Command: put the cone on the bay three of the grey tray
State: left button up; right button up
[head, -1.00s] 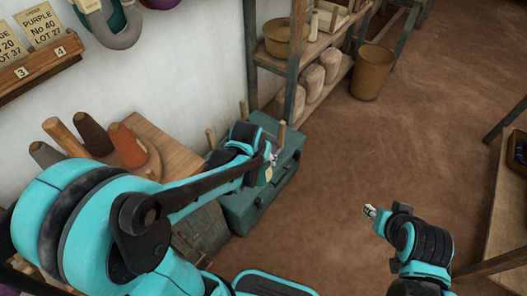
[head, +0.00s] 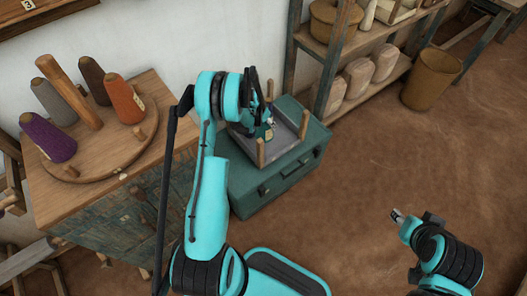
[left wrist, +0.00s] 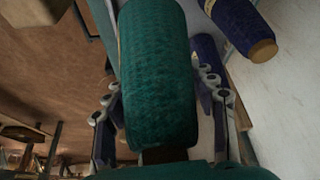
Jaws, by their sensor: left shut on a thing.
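My left gripper (head: 268,128) is over the grey tray (head: 284,139), which sits on a green trunk and has upright wooden pegs. In the left wrist view a dark green cone (left wrist: 157,75) lies between the fingers of this gripper, which is shut on it. In the head view the arm hides most of the cone and part of the tray. I cannot tell whether the cone touches the tray, and no bay numbers are readable. A navy cone (left wrist: 240,25) shows beyond the fingers in the wrist view. My right gripper (head: 398,215) is over open floor, too small to read.
A wooden cabinet at left bears a round board (head: 75,172) with purple (head: 48,138), grey, brown and orange (head: 125,98) cones around a wooden post. The green trunk (head: 262,192) stands by the wall. Shelves (head: 330,50) and a bucket (head: 432,78) are behind. The right floor is clear.

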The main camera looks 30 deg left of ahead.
pick_arm(q)
jog(key=f+b, duration=0.1)
jog(key=f, duration=0.2)
jog(key=f+b, duration=0.1)
jog(key=f, duration=0.3)
jog(key=f+b, duration=0.2)
jog(key=f, duration=0.2)
jog(key=shift+a, duration=0.3)
jog(key=shift+r, duration=0.1)
jog(key=o, duration=1.3)
